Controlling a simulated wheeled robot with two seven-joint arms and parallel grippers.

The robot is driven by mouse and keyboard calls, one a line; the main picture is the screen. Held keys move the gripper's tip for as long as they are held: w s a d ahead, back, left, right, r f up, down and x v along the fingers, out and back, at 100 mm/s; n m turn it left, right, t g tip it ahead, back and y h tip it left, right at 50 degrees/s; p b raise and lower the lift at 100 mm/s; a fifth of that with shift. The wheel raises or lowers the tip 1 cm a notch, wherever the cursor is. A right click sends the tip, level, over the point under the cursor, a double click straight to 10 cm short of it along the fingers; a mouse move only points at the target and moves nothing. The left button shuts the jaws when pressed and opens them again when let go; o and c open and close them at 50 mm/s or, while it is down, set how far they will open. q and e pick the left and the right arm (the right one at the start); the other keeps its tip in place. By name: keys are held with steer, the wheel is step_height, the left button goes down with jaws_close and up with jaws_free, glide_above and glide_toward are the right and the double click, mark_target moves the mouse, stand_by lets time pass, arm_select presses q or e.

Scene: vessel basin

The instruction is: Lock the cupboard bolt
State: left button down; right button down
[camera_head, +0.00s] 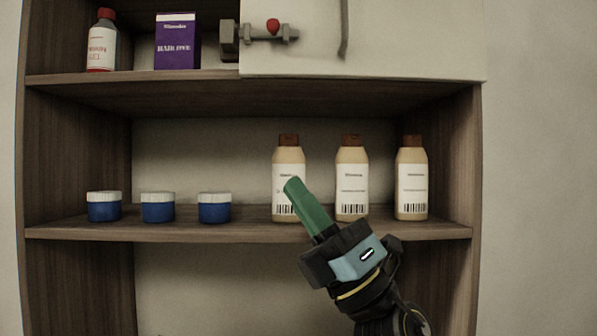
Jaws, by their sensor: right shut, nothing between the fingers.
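The bolt (262,33) is a grey metal slide with a red knob (273,26). It sits at the top of the view, at the left edge of a pale cupboard door (400,48). A grey bracket (229,41) stands at the bolt's left end. My right gripper (293,187) has green fingers, shut and empty. It points up and left, in front of the middle shelf, well below the bolt and apart from it. My left gripper is not in view.
Several blue jars (157,208) with white lids and several cream bottles (351,182) stand on the middle shelf (200,231). A purple hair dye box (177,42) and a white-and-red bottle (102,42) stand left of the bolt. A door handle (344,28) hangs right of it.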

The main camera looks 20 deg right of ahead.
steer(key=s+a+r+n+g+h, duration=0.1)
steer(key=s+a+r+n+g, duration=0.3)
steer(key=n+g, duration=0.55)
steer(key=s+a+r+n+g+h, duration=0.1)
steer(key=s+a+r+n+g, duration=0.4)
steer(key=n, duration=0.9)
steer(key=d+r+m+t+h, duration=0.3)
steer(key=d+r+t+h, duration=1)
steer(key=d, duration=0.3)
steer(key=shift+d+t, duration=0.2)
steer(key=shift+t, duration=0.25)
steer(key=shift+w, duration=0.15)
steer(key=p, duration=0.3)
glide_toward(277, 33)
steer(key=w+d, duration=0.1)
steer(key=w, duration=0.2)
steer(key=shift+w+a+r+p, duration=0.15)
steer(key=shift+w+a+p, duration=0.15)
steer(key=shift+a, duration=0.45)
steer(key=shift+w+a+r+p, duration=0.1)
steer(key=shift+w+a+p, duration=0.2)
steer(key=shift+a, duration=0.4)
